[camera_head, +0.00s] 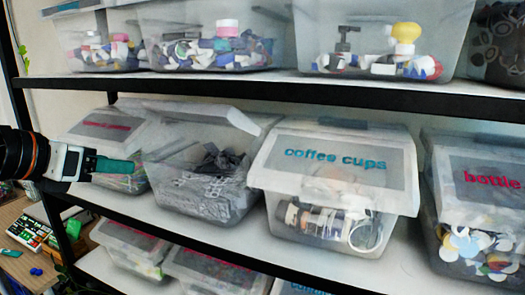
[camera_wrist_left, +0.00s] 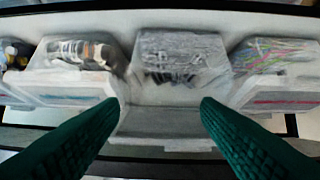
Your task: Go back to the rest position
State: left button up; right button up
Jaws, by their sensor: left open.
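My left gripper (camera_head: 115,166) comes in from the left in the head view, in front of the shelf rack near the left end of the middle shelf. In the left wrist view its two green fingers (camera_wrist_left: 163,104) are wide apart with nothing between them, facing the bins. The fingers overlap the leftmost bin (camera_head: 108,127) in the head view; I cannot tell how far apart they are. My right gripper is not in view.
The middle shelf (camera_head: 240,242) holds a bin with its lid raised (camera_head: 200,190), a "coffee cups" bin (camera_head: 335,165) and a "bottle" bin (camera_head: 480,205). More bins (camera_head: 205,40) stand above and below. A table (camera_head: 15,262) with small items is at lower left.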

pick_arm(q)
jog(key=s+d+f+n+g, duration=0.1)
jog(key=d+f+n, duration=0.2)
jog(key=f+n, duration=0.55)
jog(key=s+d+f+n+g+y, duration=0.15)
jog(key=d+f+n, duration=0.25)
jog(key=f, duration=0.9)
jog(key=s+d+f+n+g+h, duration=0.1)
jog(key=s+d+f+n, duration=0.15)
jog(key=f+n, duration=0.55)
jog(key=s+a+f+n+g+y, duration=0.2)
jog(key=s+f+n, duration=0.7)
jog(key=s, duration=0.1)
jog(key=s+a+f+n+g+y, duration=0.2)
jog(key=s+f+n+g+y, duration=0.1)
jog(key=s+f+n, duration=0.65)
notch_tip(320, 180, down, 34)
jog(key=s+b, duration=0.3)
jog(key=b, duration=0.3)
jog(key=s+a+f+g+b, duration=0.2)
jog(key=s+f+b, duration=0.2)
jog(key=s+f, duration=1.1)
notch_tip(320, 180, down, 4)
jog(key=shift+s+a+r+m+b, duration=0.25)
jog(key=shift+a+m+b, duration=0.05)
jog(key=shift+a+m, duration=0.1)
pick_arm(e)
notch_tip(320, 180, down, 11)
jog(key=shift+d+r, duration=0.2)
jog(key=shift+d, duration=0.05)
